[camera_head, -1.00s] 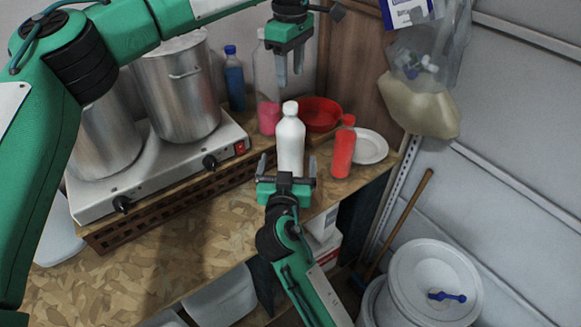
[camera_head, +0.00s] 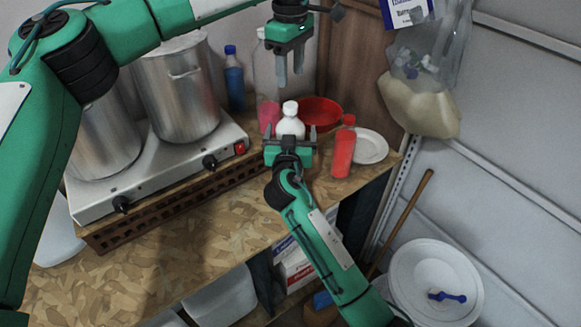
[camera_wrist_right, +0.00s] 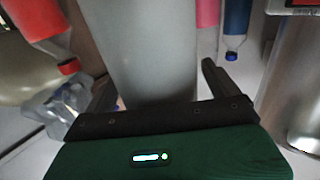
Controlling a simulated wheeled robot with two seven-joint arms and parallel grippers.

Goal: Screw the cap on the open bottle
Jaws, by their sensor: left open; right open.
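A white bottle (camera_head: 290,124) stands upright on the worktop with a white top piece (camera_head: 290,107); I cannot tell if that is a cap or a bare neck. In the right wrist view the bottle's pale body (camera_wrist_right: 155,50) fills the space between the fingers. My right gripper (camera_head: 290,133) is open, one finger on each side of the bottle, and hides its lower part in the head view. My left gripper (camera_head: 290,68) is open and empty, pointing down above and slightly behind the bottle. I see no loose cap.
A red bottle (camera_head: 343,150), white plate (camera_head: 371,147) and red bowl (camera_head: 320,112) stand to the right and behind. A clear bottle with pink contents (camera_head: 268,116) and a blue bottle (camera_head: 234,80) are to the left, near the pots (camera_head: 181,95). The front worktop (camera_head: 190,235) is clear.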

